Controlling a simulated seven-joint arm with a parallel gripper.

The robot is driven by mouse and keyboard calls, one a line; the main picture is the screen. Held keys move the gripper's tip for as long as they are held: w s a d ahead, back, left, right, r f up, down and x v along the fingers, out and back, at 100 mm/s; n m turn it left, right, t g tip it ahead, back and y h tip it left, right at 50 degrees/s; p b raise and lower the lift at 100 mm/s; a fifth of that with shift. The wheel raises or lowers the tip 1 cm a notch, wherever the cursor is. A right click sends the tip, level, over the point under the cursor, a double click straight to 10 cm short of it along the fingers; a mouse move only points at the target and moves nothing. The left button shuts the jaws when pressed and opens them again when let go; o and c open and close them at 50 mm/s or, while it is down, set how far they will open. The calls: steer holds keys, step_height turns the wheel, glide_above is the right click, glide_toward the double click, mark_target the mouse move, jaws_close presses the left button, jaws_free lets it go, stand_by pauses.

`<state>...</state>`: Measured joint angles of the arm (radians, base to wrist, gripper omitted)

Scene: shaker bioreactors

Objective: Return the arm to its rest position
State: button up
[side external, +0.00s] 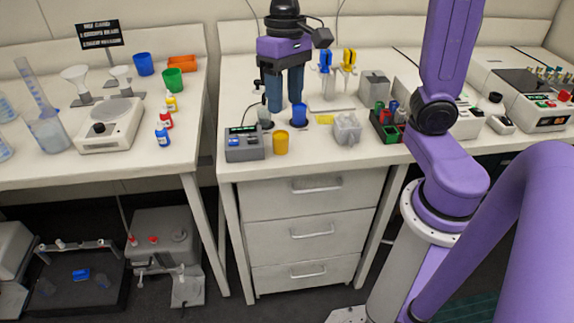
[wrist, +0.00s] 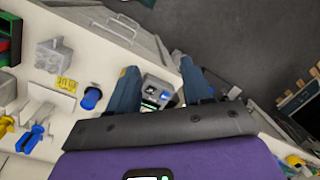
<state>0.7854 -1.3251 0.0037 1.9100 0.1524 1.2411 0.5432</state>
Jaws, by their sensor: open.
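My gripper (side external: 285,108) is purple with blue-grey fingers and points down over the middle bench (side external: 300,170). The fingers are apart, with nothing seen between them. In the wrist view my gripper (wrist: 160,82) also shows spread fingers, with a small grey device with a display (wrist: 158,91) beyond them. In the side view that device (side external: 244,146) sits at the bench's front left. A blue cup (side external: 299,116) is close to the right fingertip; I cannot tell whether they touch. A yellow cup (side external: 280,144) stands nearer the front edge.
Blue and yellow pipettes (side external: 337,62) hang on a stand behind right. A grey block (side external: 347,129), a tube rack (side external: 386,128) and a grey box (side external: 374,88) stand to the right. The left bench holds a balance (side external: 110,125) and bottles. Space above the middle bench's front is clear.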

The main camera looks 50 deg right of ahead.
steer(key=s+d+f+n, duration=0.1)
steer(key=s+f+n, duration=0.3)
steer(key=s+n, duration=0.2)
steer(key=s+d+f+n+t+h, duration=0.1)
steer(key=s+f+n, duration=0.3)
steer(key=s+n, duration=0.3)
steer(key=s, duration=0.3)
steer(key=shift+s+d, duration=0.15)
steer(key=shift+d, duration=0.1)
